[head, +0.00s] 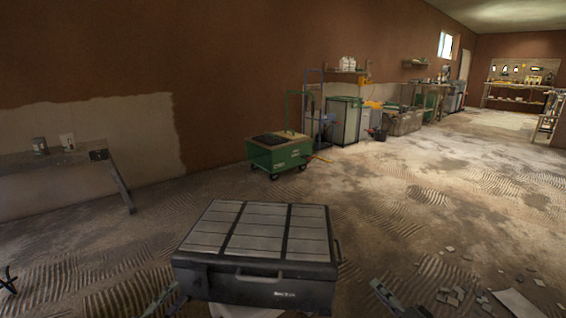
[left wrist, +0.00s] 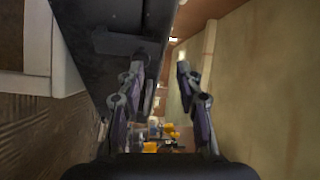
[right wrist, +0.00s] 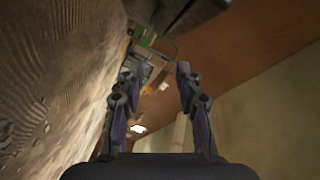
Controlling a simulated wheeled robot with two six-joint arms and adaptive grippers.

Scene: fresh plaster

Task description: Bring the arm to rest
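My left gripper (head: 160,300) is low at the bottom of the head view, just left of the black case. In the left wrist view (left wrist: 160,67) its two fingers stand apart with nothing between them. A dark surface, likely the case's, fills the upper left of that view, close beside the fingers. My right gripper (head: 385,296) is at the bottom, right of the case and apart from it. In the right wrist view (right wrist: 155,72) its fingers are also apart and empty. Most of both arms is out of the head view.
A black case (head: 260,288) with grey top panels stands directly in front; its support is mostly hidden. A workbench (head: 50,160) with two small containers is at left. A green wheeled cart (head: 275,160) stands by the wall. Scattered tile pieces (head: 455,293) lie at right; the mid-right floor is clear.

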